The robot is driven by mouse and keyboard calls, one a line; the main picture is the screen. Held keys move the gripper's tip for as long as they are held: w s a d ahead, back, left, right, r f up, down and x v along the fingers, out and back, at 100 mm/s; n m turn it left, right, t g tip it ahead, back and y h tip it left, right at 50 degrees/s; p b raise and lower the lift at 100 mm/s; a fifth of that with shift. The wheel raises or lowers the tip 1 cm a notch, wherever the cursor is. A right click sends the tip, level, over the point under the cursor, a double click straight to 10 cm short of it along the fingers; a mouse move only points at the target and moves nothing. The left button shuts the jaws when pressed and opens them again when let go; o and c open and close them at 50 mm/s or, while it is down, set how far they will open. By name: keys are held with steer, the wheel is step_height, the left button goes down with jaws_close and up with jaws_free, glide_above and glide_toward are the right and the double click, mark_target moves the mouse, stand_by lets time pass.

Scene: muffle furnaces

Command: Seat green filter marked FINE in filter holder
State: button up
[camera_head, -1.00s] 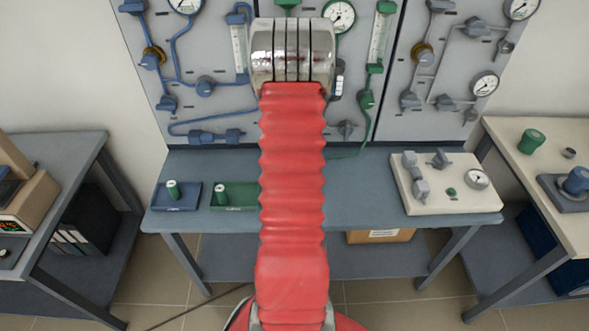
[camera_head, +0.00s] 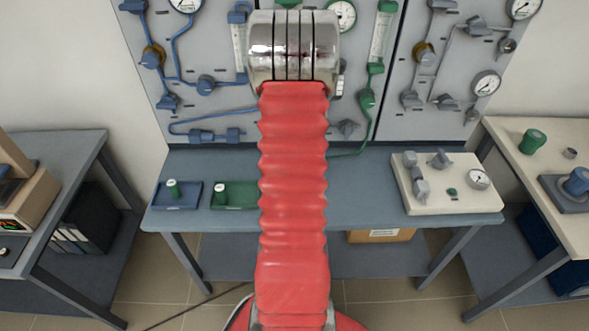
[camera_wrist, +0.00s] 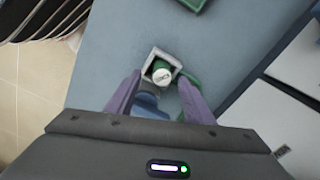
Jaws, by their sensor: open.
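In the wrist view my gripper (camera_wrist: 158,90) is open, its two purple fingers apart. A green cylinder with a white, marked top (camera_wrist: 162,76) sits at a square pale frame (camera_wrist: 148,66), just ahead of and between the fingertips; I cannot tell if they touch it. The marking is too small to read. A blue part (camera_wrist: 148,103) and a green part (camera_wrist: 190,82) show beside the fingers. In the head view one white-topped green cylinder (camera_head: 173,189) stands on a blue tray (camera_head: 188,203), another (camera_head: 220,194) at a green tray (camera_head: 240,190). My gripper is hidden there.
A cream block with fittings and a gauge (camera_head: 435,202) is at the bench's right. The piped panel (camera_head: 215,125) rises behind. Side tables stand left (camera_head: 60,190) and right (camera_head: 505,140). A green object (camera_wrist: 192,4) is at the wrist view's top edge.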

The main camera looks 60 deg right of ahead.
step_height(320, 180, up, 10)
steer(key=shift+w+r, duration=0.25)
steer(key=shift+w, duration=0.1)
steer(key=shift+d, duration=0.1)
stand_by(1.0)
steer(key=w+a+r+n+t, duration=0.1)
steer(key=a+r+n, duration=0.4)
steer(key=a, duration=1.1)
steer(key=w+a+r+n+t, duration=0.1)
steer(key=a+r+n, duration=0.4)
steer(key=a+n, duration=0.7)
steer(key=w+a+r+n+t, duration=0.1)
steer(key=a+r+n+t, duration=0.2)
steer(key=a+n, duration=0.6)
steer(key=a+r, duration=0.2)
steer(key=a, duration=1)
steer(key=shift+w+a+t, duration=0.15)
steer(key=shift+w+t, duration=0.15)
steer(key=shift+w, duration=0.05)
steer(key=shift+r, duration=0.1)
steer(key=shift+c, duration=0.2)
